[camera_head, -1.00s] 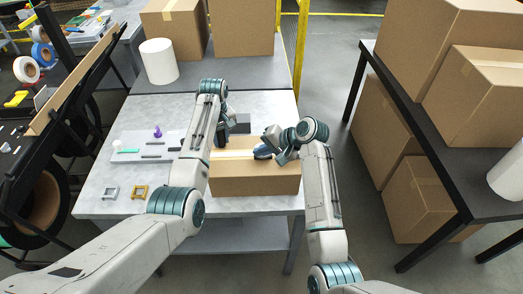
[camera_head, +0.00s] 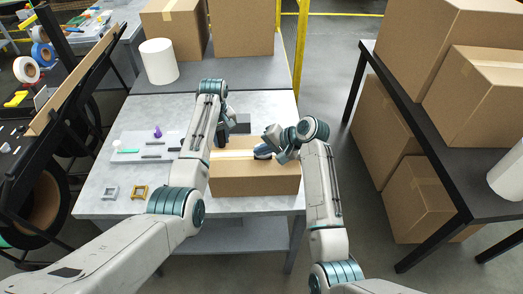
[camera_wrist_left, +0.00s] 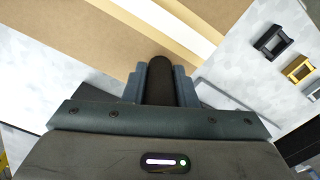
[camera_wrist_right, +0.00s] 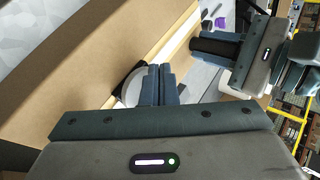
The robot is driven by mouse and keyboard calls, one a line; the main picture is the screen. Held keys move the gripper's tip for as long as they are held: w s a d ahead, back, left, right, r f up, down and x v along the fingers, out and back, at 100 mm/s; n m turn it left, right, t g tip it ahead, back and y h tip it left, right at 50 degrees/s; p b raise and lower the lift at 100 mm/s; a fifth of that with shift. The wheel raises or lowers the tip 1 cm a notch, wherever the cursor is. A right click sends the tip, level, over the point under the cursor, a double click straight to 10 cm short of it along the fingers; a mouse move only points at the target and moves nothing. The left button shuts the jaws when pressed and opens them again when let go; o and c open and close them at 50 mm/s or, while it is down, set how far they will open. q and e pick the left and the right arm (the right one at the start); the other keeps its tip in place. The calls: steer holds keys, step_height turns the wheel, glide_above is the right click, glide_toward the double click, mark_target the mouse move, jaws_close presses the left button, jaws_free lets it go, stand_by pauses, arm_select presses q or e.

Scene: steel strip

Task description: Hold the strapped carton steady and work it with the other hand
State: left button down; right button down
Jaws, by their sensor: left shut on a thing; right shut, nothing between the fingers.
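The strapped carton (camera_head: 254,181) lies on the grey table, with a pale strap (camera_head: 232,154) running across its top; the strap also shows in the left wrist view (camera_wrist_left: 168,20). My left gripper (camera_head: 223,139) is at the carton's far left part, shut on a black cylindrical thing (camera_wrist_left: 160,82). The fingers hide part of that thing, and I cannot tell whether it touches the carton. My right gripper (camera_head: 262,152) is shut and empty over the carton's top, close to the strap. A pale rounded thing with a black part (camera_wrist_right: 131,88) shows just beyond its fingertips.
A light tray with small tools (camera_head: 130,146), a grey frame (camera_head: 111,192) and a yellow frame (camera_head: 139,192) lie to the left. A white roll (camera_head: 158,61) and large cartons stand at the back.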

steer(key=shift+w+d, duration=0.3)
steer(key=shift+w, duration=0.2)
arm_select(q)
steer(key=shift+f, duration=0.1)
arm_select(e)
steer(key=s, duration=0.2)
steer(key=s+d, duration=0.1)
steer(key=s, duration=0.1)
steer(key=shift+s+d+r, duration=0.2)
steer(key=shift+s, duration=0.05)
arm_select(q)
steer(key=shift+s, duration=0.1)
arm_select(e)
steer(key=s+d+r, duration=0.2)
steer(key=s+r, duration=0.4)
steer(key=shift+s+r, duration=0.2)
steer(key=shift+d, duration=0.1)
arm_select(q)
steer(key=c, duration=1.1)
jaws_free()
